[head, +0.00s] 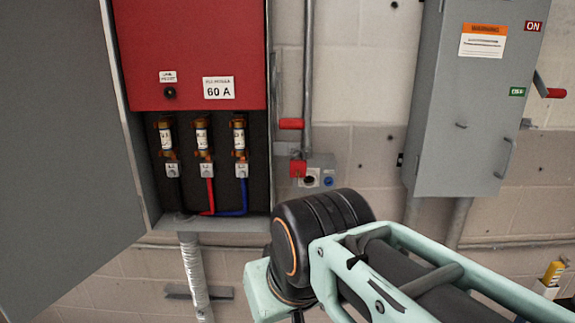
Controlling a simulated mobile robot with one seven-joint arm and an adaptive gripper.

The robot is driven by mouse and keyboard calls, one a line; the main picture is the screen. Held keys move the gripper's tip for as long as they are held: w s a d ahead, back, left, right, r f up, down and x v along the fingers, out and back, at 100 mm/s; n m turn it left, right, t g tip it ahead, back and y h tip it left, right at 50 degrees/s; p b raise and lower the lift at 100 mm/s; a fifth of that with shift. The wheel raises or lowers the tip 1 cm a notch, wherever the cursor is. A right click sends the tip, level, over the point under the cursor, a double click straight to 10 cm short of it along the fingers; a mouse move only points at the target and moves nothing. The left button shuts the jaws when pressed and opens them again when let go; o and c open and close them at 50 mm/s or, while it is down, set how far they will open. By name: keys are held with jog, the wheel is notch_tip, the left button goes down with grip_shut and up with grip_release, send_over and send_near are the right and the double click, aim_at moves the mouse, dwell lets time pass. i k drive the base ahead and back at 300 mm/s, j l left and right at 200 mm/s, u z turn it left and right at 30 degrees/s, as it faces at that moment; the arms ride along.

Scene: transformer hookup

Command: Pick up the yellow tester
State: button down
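A small yellow object (553,273), which looks like the tester, stands at the far right edge in the head view, low on the wall. It sits upright in a white holder (545,289). Its details are too small to make out. My arm, with pale green links and a black joint, reaches in from the lower right and lies to the left of the yellow object, apart from it in the picture. The fingers of my gripper do not show; they are hidden or below the frame.
An open grey cabinet with a red panel (190,50) marked 60 A holds three fuses (203,138) at the left. Its grey door (65,130) swings out left. A grey switch box (470,100) with a red-tipped handle (556,93) hangs at the right. A conduit (308,70) runs between them.

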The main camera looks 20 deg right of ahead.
aim_at(555, 272)
jog(key=z, duration=2.55)
jog(key=i, duration=0.45)
